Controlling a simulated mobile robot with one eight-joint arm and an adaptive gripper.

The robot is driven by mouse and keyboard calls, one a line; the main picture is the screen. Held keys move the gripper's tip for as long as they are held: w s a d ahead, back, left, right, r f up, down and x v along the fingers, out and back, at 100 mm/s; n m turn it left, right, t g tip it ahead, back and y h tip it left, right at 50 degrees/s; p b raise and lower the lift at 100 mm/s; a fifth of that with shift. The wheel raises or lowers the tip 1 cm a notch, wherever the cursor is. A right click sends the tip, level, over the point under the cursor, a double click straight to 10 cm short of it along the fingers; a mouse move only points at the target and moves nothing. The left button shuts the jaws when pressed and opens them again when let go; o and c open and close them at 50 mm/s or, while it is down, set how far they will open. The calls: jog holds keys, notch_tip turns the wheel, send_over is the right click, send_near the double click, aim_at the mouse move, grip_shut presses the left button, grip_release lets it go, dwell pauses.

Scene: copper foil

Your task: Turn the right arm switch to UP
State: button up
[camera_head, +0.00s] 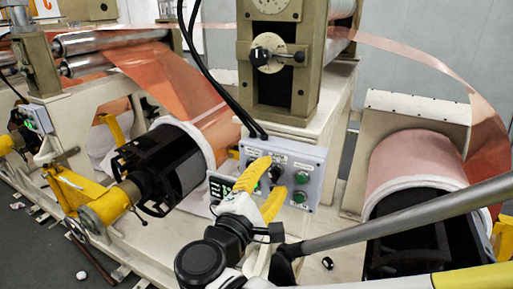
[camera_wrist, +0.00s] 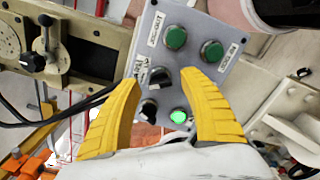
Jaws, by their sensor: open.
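The grey control box (camera_head: 313,160) stands on the machine's pale frame in the head view; its face also shows in the wrist view (camera_wrist: 195,18). It carries black rotary switches and green buttons. One black switch (camera_wrist: 160,76) lies between my yellow fingertips in the wrist view, with another black switch (camera_wrist: 149,111) nearer my palm. My gripper (camera_head: 271,176) is open at the box, its fingers either side of the first switch (camera_head: 275,172); contact cannot be told. The labels are too small to read, so I cannot tell which is the right arm switch.
Two green buttons (camera_wrist: 175,37) and a lit green lamp (camera_wrist: 179,116) sit close to the fingers. Black cables (camera_head: 212,78) run down to the box. A copper foil roll (camera_head: 410,165) stands at the right, and a dial with a handle (camera_head: 268,55) is above.

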jog(key=shift+w+d, duration=0.2)
jog(key=shift+w, duration=0.15)
grip_shut()
